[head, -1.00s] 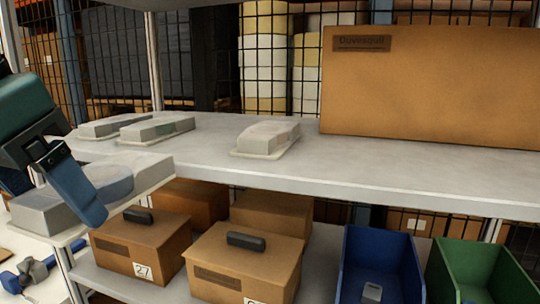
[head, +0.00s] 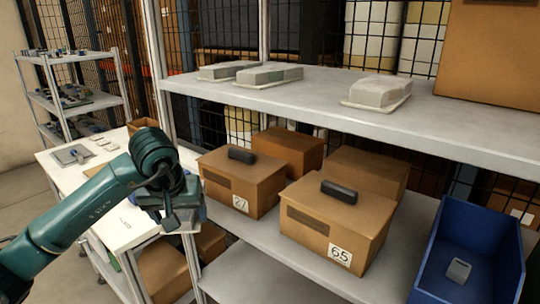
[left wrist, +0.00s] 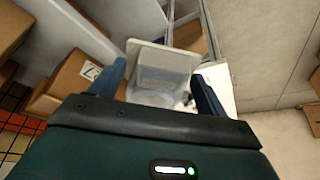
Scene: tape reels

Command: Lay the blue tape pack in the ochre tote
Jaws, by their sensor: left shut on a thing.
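My left gripper (head: 168,208) is shut on a pale grey tape pack (left wrist: 165,68) with a flat tray-like base. In the left wrist view the pack sits between the two blue fingers (left wrist: 160,92). In the head view the gripper is over the near end of the white table, and my arm partly hides the pack, so its blue colour is not clear. A small orange-brown container (head: 143,125) stands at the table's far end; I cannot tell whether it is the ochre tote. My right gripper is not in view.
Several wrapped packs, one at the front (head: 377,91), lie on the upper grey shelf (head: 455,122). Lidded cardboard boxes (head: 335,225) and a blue tote (head: 440,285) stand on the lower shelf. Flat items (head: 72,155) lie on the white table (head: 112,190).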

